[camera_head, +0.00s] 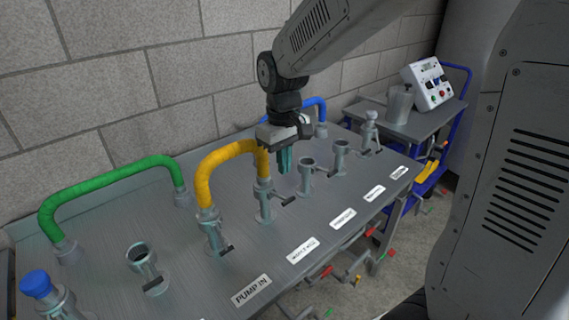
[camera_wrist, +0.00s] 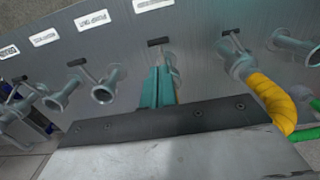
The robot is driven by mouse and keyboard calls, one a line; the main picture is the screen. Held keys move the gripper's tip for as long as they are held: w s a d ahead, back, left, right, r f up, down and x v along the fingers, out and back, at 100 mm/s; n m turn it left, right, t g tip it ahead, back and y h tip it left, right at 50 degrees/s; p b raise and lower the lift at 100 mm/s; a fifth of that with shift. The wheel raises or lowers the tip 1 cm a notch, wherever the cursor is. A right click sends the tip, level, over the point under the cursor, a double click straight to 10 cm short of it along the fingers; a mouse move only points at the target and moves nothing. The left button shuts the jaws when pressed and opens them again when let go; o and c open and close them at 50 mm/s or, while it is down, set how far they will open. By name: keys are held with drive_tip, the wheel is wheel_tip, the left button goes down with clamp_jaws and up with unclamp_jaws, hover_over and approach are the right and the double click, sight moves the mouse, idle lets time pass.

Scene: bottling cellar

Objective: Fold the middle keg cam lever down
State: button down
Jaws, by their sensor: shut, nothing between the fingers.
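My gripper (camera_head: 284,160), with teal fingers, is shut and empty. In the head view it hangs over the steel bench, just behind and right of the coupling (camera_head: 264,200) at the right end of the yellow hose (camera_head: 228,160). That coupling has a lever with a dark handle (camera_head: 288,201) sticking out toward the bench's front. In the wrist view the closed fingers (camera_wrist: 158,86) partly hide this coupling, and the lever handle (camera_wrist: 158,42) shows just past their tips. Whether they touch, I cannot tell. The label print is too small to tell surely which lever is the middle keg's.
A green hose (camera_head: 105,178) arches at left, a blue hose (camera_head: 312,103) behind. A cart (camera_head: 405,125) stands at the right. A block wall closes the back.

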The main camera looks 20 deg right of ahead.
wheel_tip(320, 180, down, 7)
drive_tip(key=shift+f, duration=0.15)
